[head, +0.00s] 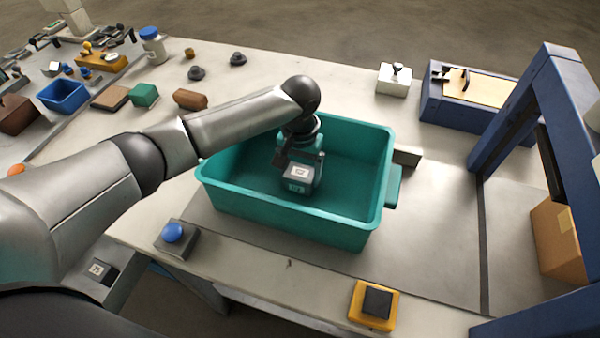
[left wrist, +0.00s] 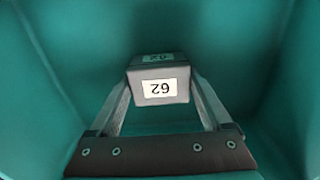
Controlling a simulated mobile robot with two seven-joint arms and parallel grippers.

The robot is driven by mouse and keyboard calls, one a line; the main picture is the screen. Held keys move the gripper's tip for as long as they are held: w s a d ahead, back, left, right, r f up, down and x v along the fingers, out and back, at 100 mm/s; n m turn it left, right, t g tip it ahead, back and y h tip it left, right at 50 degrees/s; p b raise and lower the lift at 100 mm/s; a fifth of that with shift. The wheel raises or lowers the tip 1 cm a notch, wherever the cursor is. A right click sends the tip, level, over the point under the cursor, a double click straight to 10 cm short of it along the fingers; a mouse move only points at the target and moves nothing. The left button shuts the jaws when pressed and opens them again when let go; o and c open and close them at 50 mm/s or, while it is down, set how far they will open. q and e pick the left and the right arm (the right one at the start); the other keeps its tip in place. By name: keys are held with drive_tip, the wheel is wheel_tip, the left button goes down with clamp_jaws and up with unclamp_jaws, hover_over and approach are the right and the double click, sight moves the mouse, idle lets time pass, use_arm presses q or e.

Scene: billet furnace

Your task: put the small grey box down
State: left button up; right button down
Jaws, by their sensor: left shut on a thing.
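My left gripper (head: 300,163) reaches down into the bin and is shut on the box. In the left wrist view the grey box (left wrist: 158,92) sits between the two fingers of my left gripper (left wrist: 160,82), with teal walls around it. I cannot tell whether the box touches the bin's floor. My right gripper is not in view.
A blue button (head: 172,233) and a yellow-based black button (head: 375,303) are at the table's front. A blue frame (head: 530,110) stands at the right, with a cardboard box (head: 556,240) beyond it. A white switch box (head: 394,79) is behind the bin.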

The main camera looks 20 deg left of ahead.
sight(300, 172)
use_arm(q)
drive_tip(key=shift+r, duration=0.1)
drive_tip(key=o, duration=1.4)
wheel_tip(300, 172, up, 12)
drive_tip(key=p, duration=0.2)
